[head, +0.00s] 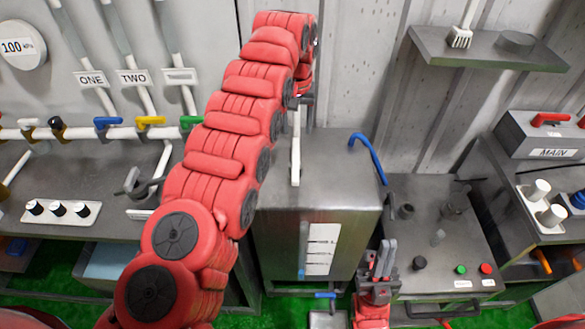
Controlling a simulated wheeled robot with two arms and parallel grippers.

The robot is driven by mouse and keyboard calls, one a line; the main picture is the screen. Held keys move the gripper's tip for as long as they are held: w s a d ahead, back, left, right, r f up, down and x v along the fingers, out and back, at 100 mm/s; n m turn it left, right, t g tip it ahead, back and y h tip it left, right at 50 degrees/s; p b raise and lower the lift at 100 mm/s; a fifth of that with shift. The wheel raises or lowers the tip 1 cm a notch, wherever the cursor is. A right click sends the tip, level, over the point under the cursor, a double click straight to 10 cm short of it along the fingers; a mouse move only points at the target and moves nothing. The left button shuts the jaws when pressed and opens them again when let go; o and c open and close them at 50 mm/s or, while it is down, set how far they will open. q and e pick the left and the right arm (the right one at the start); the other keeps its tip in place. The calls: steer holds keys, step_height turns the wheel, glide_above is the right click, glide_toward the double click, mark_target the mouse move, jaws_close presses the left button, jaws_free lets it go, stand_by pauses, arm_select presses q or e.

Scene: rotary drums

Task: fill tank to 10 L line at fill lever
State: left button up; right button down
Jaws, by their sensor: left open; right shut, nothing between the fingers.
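The tank is a grey metal box (350,205) in the middle of the head view. On its front is a white level scale (320,250) with several lines. A short blue column (301,262) shows low at the scale's left edge; the scale's figures are too small to read. A white upright bar (295,150), perhaps the fill lever or its pipe, stands above the tank top. My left gripper (301,100) is open at the bar's upper end, partly hidden by my arm; I cannot tell whether it touches. My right gripper (383,262) is shut and empty, right of the tank front.
Blue, yellow and green valve handles (150,120) sit on white pipes at left. A blue curved handle (368,157) rises at the tank's right. A bench with green and red buttons (473,269) stands further right. A shelf (480,55) hangs above.

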arm_select(q)
steer(key=s+r, duration=0.1)
steer(key=b, duration=0.5)
glide_above(296, 173)
step_height(296, 173, down, 6)
steer(key=shift+g, duration=0.3)
steer(key=f+p, duration=0.3)
steer(key=f, duration=0.2)
steer(key=shift+s, duration=0.2)
step_height(296, 173, down, 6)
steer(key=shift+w+a+r+p, duration=0.15)
steer(key=shift+r+p, duration=0.1)
steer(key=shift+p, duration=0.45)
steer(key=shift+f, duration=0.35)
jaws_close()
steer(key=shift+r, duration=0.1)
